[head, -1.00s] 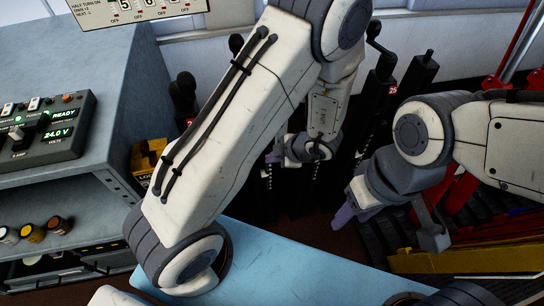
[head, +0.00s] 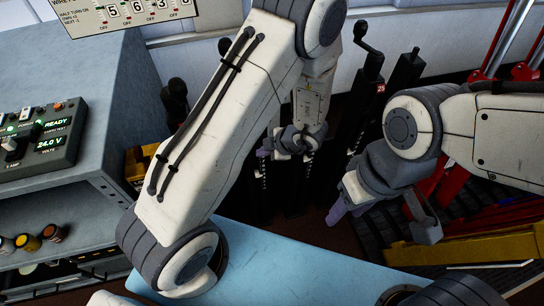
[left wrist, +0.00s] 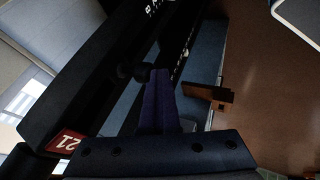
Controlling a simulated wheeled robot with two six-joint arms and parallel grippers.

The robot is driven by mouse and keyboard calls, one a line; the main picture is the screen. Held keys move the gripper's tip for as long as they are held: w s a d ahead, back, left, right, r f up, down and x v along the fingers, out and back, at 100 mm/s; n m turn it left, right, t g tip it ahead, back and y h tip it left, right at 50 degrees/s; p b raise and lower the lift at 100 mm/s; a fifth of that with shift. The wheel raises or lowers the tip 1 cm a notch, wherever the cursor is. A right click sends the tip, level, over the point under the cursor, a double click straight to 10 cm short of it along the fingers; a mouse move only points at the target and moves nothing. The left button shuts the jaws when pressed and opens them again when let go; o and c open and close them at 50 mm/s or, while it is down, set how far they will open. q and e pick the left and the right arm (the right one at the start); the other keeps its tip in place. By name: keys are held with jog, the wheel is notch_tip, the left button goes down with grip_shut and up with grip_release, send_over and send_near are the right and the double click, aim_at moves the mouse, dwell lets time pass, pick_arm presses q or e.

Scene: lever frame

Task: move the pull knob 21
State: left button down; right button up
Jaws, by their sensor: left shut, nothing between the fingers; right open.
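A black lever frame post with a red plate marked 21 (left wrist: 68,142) fills the left of the left wrist view. A small dark round knob (left wrist: 142,72) shows just beyond my left fingertips; I cannot tell whether they touch it, or whether it is pull knob 21. My left gripper (left wrist: 160,75) is shut and empty, its purple fingers together. In the head view my left gripper (head: 289,154) is low in front of the dark posts, and my left arm covers much of them. My right gripper (head: 380,218) is open and empty to the right, its fingers apart.
A black lever (head: 368,75) with a red 25 plate stands behind the grippers. Red levers (head: 500,45) and a yellow beam (head: 465,253) are at right. A grey cabinet (head: 105,80) with a voltage console (head: 40,137) is at left. A light blue surface (head: 290,270) lies in front.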

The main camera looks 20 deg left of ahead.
pick_arm(q)
jog(key=s+d+r+p, duration=0.2)
jog(key=s+d+r, duration=0.3)
jog(key=d+r, duration=0.3)
pick_arm(e)
jog(key=r, duration=0.1)
jog(key=s+r, duration=0.1)
jog(key=shift+d+r, duration=0.15)
jog(key=shift+r, duration=0.15)
pick_arm(q)
jog(key=shift+w, duration=0.1)
